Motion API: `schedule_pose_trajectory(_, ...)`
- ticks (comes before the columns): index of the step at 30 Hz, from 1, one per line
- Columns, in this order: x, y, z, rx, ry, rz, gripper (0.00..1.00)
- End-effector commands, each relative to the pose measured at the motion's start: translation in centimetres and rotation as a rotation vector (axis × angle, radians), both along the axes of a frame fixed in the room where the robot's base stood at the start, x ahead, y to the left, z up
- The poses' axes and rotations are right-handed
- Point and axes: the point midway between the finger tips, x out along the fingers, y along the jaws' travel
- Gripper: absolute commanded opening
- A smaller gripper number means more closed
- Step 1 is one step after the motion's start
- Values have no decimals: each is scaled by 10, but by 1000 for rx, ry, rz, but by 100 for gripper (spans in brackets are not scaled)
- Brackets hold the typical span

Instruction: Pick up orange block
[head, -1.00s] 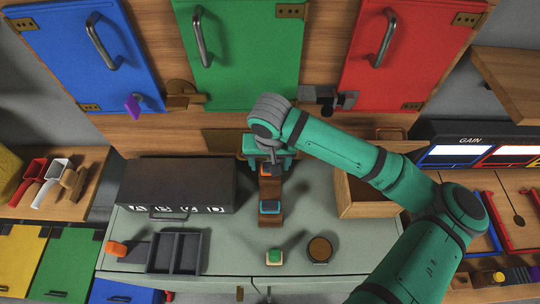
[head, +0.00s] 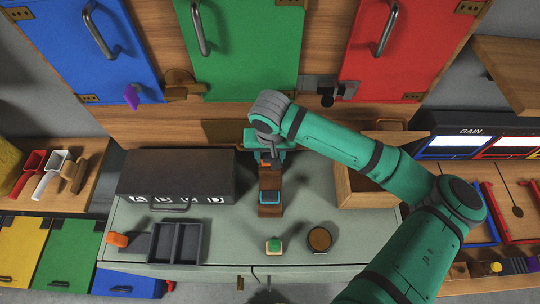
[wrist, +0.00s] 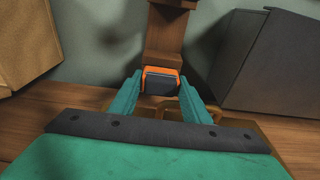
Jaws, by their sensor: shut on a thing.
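The orange block (head: 265,162), which has a dark face, is held between the fingertips of my gripper (head: 264,154) at the back of the counter. In the wrist view the block (wrist: 162,76) sits between the two teal fingers of my gripper (wrist: 161,84), which are shut on its sides. A brown wooden stepped stand (head: 270,181) is just in front of the block in the head view. Whether the block still touches the stand is unclear. A blue block (head: 270,196) rests on the stand's lower part.
A dark grey box (head: 178,180) stands left of the stand, and an open wooden box (head: 372,196) stands right. A black divided tray (head: 176,243), a green button (head: 273,245) and a round brown piece (head: 320,239) are nearer the front. Coloured doors are behind.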

Motion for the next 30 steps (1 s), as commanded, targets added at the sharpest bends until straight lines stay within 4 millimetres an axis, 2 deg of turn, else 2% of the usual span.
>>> schedule_pose_trajectory(30,3,-1,46,2,-10,-4,21)
